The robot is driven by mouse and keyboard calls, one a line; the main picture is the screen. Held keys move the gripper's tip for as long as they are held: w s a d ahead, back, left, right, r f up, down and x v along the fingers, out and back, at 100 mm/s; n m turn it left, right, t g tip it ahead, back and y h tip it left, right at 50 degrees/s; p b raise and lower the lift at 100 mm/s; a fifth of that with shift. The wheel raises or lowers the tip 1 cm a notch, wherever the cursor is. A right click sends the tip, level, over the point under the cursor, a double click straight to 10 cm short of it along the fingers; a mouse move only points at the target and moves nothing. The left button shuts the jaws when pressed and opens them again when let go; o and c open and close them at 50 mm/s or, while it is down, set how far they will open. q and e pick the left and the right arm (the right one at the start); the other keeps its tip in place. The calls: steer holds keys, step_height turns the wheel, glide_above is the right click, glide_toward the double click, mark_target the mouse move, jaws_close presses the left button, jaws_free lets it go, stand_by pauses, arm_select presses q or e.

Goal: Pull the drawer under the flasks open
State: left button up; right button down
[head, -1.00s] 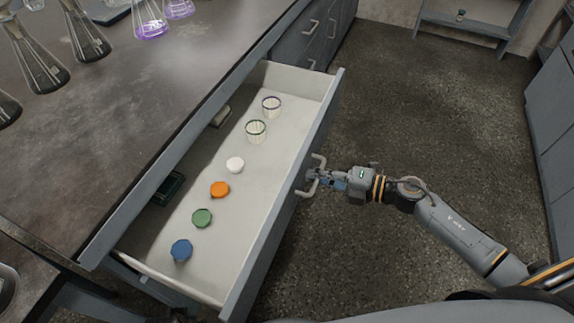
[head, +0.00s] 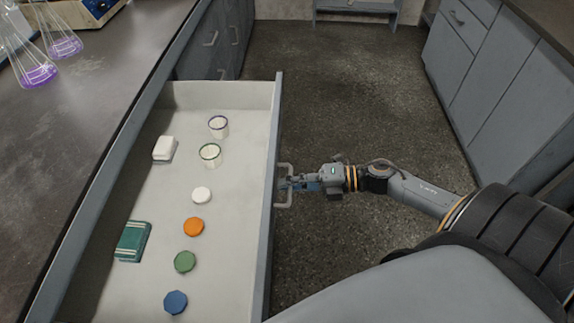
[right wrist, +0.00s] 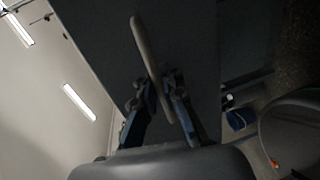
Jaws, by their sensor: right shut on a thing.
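The drawer (head: 232,95) stands well out from under the dark bench top in the head view, with its front panel (head: 270,190) on the right. Its handle (head: 285,201) is a pale bar on the outer face. My right gripper (head: 287,185) is shut on the handle; in the right wrist view its fingers (right wrist: 160,105) lie on both sides of the handle bar (right wrist: 150,60). Flasks with purple liquid (head: 38,76) stand on the bench at the upper left. My left gripper is not in view.
The drawer holds a white block (head: 164,149), a green box (head: 132,241), two small cups (head: 210,154), and white, orange (head: 194,227), green and blue (head: 175,302) caps. Open floor (head: 340,90) lies right of the drawer. Grey cabinets (head: 490,80) stand at the far right.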

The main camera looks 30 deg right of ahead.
steer(key=c, duration=1.8)
jaws_free()
steer(key=shift+o, duration=0.2)
steer(key=v, duration=1.2)
